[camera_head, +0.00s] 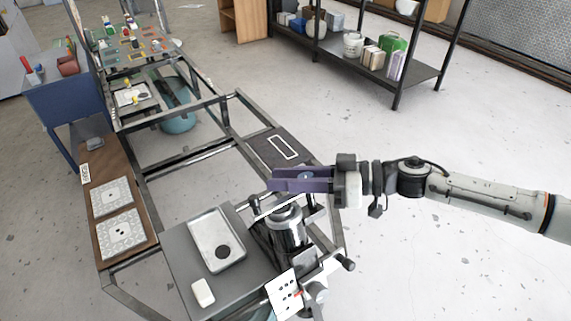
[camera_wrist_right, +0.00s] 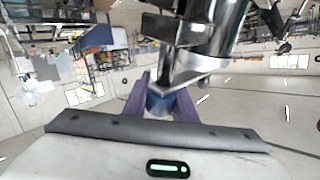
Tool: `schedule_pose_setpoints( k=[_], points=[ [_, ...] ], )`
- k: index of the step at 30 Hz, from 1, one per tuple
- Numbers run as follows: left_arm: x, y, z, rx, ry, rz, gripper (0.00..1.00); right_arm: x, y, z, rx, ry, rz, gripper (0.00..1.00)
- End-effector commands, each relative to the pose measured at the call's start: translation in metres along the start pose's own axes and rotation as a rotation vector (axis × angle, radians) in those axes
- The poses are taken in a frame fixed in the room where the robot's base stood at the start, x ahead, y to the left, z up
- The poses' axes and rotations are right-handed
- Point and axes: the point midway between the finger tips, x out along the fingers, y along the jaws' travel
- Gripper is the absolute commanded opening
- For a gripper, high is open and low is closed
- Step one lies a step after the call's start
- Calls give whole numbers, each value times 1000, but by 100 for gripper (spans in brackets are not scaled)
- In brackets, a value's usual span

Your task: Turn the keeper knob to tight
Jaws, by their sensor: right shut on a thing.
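My right gripper (camera_head: 272,181) comes in from the right in the head view, with its purple fingers above the metal cylinder assembly (camera_head: 287,232). In the right wrist view the two purple fingers of the gripper (camera_wrist_right: 160,90) stand either side of a blue knob (camera_wrist_right: 157,104) and are shut on it. The knob sits below a shiny metal shaft and the cylinder (camera_wrist_right: 218,40). In the head view the fingers largely hide the knob. I cannot read its turn position. My left gripper is not in view.
A grey tray (camera_head: 205,222) and a white block (camera_head: 203,293) lie on the grey plate left of the cylinder. A white card with black marks (camera_head: 284,297) stands in front. A metal frame surrounds the work area. A dark shelf (camera_head: 425,72) stands behind; open floor lies right.

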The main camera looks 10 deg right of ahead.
Motion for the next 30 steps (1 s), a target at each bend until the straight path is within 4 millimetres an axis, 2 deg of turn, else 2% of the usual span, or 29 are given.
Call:
schedule_pose_setpoints(
  k=[2, 30],
  points=[
    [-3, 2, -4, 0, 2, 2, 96, -1, 1, -2, -8, 1, 71, 2],
    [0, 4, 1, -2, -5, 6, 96, -14, 31, -1, -78, 6, 933, 2]
  ],
)
